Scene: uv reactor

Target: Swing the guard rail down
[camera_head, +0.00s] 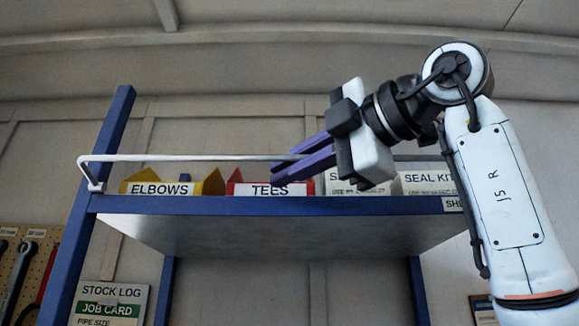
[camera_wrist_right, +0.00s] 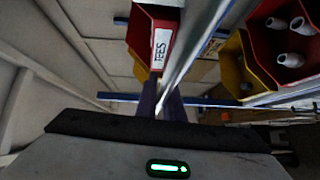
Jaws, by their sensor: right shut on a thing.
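The guard rail (camera_head: 190,158) is a thin pale bar running level above the front edge of the blue shelf (camera_head: 240,205), across the front of the bins. Its left end bends down to a bracket (camera_head: 96,186) near the left blue post. My right gripper (camera_head: 288,166) reaches in from the right, its purple fingers shut on the guard rail above the TEES bin. In the right wrist view the guard rail (camera_wrist_right: 196,45) runs down between the fingers of the right gripper (camera_wrist_right: 161,100). The rail's right part is partly hidden behind my gripper. My left gripper is out of view.
Behind the rail stand a yellow ELBOWS bin (camera_head: 158,188), a red TEES bin (camera_head: 268,189) and white SEAL KIT boxes (camera_head: 428,182). A pegboard with tools (camera_head: 30,262) hangs at lower left. The space below the shelf looks open.

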